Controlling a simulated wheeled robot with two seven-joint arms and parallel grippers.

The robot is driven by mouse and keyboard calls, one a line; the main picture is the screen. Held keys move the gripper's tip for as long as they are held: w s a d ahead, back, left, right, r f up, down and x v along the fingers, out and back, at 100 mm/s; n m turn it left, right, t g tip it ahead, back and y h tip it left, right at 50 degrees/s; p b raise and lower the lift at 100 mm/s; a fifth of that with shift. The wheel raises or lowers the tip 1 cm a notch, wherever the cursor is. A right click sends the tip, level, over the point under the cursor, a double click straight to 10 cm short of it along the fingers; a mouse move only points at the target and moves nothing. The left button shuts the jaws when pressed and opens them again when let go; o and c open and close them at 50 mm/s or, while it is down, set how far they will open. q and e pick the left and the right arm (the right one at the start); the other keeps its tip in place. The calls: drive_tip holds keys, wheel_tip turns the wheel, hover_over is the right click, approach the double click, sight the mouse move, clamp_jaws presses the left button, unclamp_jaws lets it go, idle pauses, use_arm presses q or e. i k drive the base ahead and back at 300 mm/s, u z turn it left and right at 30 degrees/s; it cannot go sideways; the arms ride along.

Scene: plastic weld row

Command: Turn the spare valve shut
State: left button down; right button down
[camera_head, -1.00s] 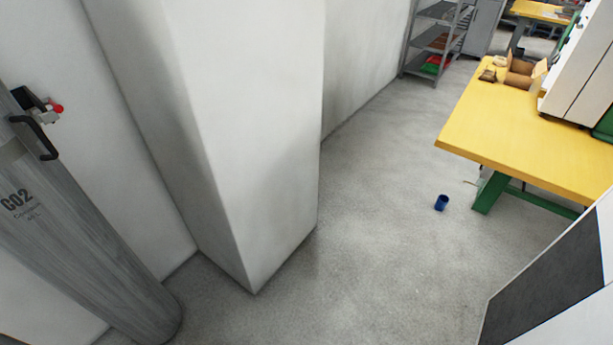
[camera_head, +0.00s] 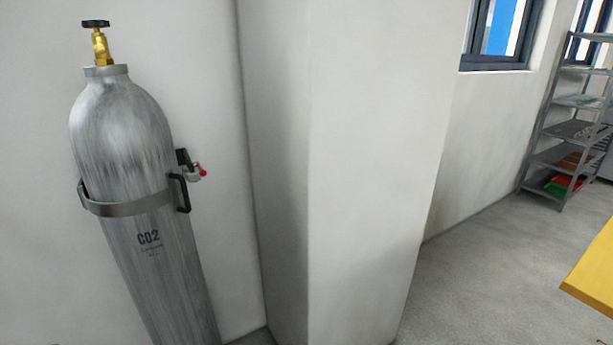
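A tall grey gas cylinder (camera_head: 125,150) marked CO2 stands against the white wall at the left. A brass valve (camera_head: 101,48) with a small dark handwheel (camera_head: 95,23) sits on its top. I cannot tell from this view whether the valve is open or shut. Neither of my grippers is in view.
A metal band (camera_head: 130,207) with a black handle (camera_head: 181,193) holds the cylinder, beside a red-tipped fitting (camera_head: 202,173). A white pillar (camera_head: 370,150) juts out to its right. A shelf rack (camera_head: 575,130) and a yellow table corner (camera_head: 596,265) are at right. Bare floor (camera_head: 480,270) lies between.

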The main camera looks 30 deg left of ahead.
sight(96, 24)
drive_tip(key=u, duration=1.7)
drive_tip(key=i, duration=0.3)
drive_tip(key=u, duration=0.4)
